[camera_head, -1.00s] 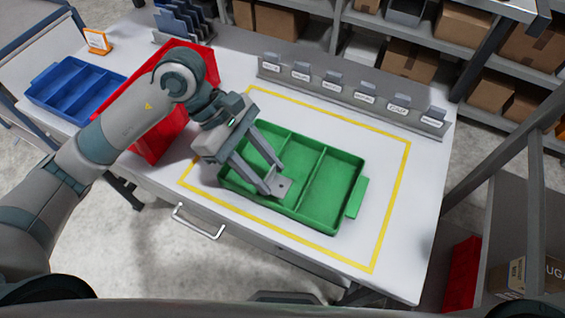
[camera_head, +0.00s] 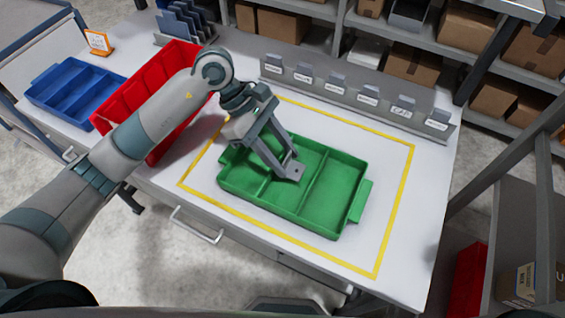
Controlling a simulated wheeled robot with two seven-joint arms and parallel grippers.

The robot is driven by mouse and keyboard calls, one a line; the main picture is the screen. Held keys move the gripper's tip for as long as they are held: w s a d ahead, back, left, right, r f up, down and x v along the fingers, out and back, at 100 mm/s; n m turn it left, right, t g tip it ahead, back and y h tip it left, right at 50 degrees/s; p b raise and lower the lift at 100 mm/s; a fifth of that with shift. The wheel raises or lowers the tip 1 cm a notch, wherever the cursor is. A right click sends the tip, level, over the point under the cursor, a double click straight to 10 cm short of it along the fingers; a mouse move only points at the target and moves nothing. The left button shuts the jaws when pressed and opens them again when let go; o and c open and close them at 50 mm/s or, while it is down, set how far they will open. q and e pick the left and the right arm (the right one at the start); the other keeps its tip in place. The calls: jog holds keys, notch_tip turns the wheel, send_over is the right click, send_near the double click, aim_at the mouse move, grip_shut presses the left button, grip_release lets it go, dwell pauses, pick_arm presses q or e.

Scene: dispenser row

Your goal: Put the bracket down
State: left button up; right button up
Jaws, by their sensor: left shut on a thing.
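A small grey metal bracket (camera_head: 294,171) is between the fingertips of my left gripper (camera_head: 284,168). The gripper is shut on it. The bracket shows over the middle compartment of the green tray (camera_head: 335,231); I cannot tell whether it touches the tray floor. The fingers hide part of the bracket and part of a divider. The green tray has three compartments and lies inside a yellow outline on the white table. My right gripper is not in view.
A red bin (camera_head: 153,93) and a blue divided tray (camera_head: 77,90) stand on the left. A grey row of labelled dispensers (camera_head: 355,101) runs along the back edge. The table right of the green tray is clear.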

aim_at(283, 164)
pick_arm(q)
jog(key=shift+f, duration=1.7)
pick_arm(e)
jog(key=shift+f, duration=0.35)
pick_arm(q)
jog(key=shift+f+b, duration=0.1)
jog(key=shift+b, duration=0.3)
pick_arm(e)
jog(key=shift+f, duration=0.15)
pick_arm(q)
jog(key=o, duration=1.1)
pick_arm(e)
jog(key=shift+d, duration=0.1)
pick_arm(q)
jog(key=shift+a, duration=0.1)
